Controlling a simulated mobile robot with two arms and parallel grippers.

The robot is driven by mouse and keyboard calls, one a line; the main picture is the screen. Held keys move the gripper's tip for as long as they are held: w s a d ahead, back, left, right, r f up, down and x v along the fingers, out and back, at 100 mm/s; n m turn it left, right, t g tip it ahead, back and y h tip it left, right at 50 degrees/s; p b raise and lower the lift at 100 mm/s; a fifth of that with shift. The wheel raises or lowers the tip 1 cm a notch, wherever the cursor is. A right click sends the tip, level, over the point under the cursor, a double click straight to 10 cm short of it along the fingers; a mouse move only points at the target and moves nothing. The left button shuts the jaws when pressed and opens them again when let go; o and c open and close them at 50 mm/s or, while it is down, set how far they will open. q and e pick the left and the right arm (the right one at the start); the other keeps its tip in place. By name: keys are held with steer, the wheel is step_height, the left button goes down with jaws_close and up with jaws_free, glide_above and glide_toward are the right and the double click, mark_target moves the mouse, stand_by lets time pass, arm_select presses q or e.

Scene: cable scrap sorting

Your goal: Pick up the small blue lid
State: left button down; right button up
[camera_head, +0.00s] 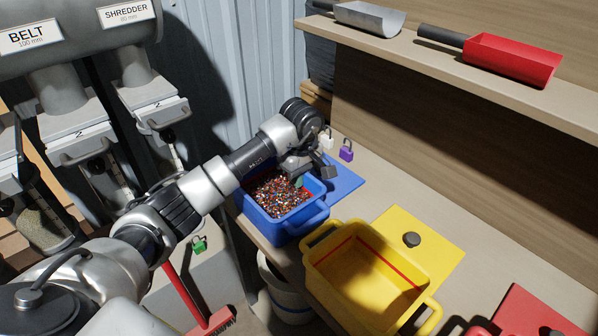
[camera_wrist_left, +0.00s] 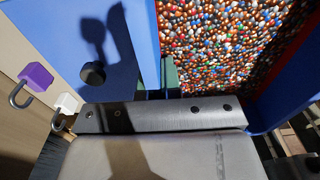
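The small blue lid (camera_head: 346,183) is a flat blue sheet lying on the counter beside the blue bin (camera_head: 285,227). Its black knob (camera_wrist_left: 92,73) and a shadow on the sheet show in the left wrist view. Part of the lid is hidden by my left gripper in the head view. My left gripper (camera_head: 299,176) is over the blue bin's inner edge, beside the lid and apart from its knob. A small green piece (camera_wrist_left: 171,73) shows near the fingertips; I cannot tell what it is. The finger gap is not clear. My right gripper is not in view.
The blue bin holds colourful granules (camera_head: 278,195). A purple padlock (camera_head: 346,150) and a white padlock (camera_head: 327,141) are behind the lid. A yellow bin (camera_head: 325,262) and yellow lid (camera_head: 437,249) are to the right. A shelf (camera_head: 400,48) with scoops runs above.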

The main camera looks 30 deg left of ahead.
arm_select(q)
steer(key=c, duration=1.3)
jaws_free()
steer(key=shift+s, duration=0.1)
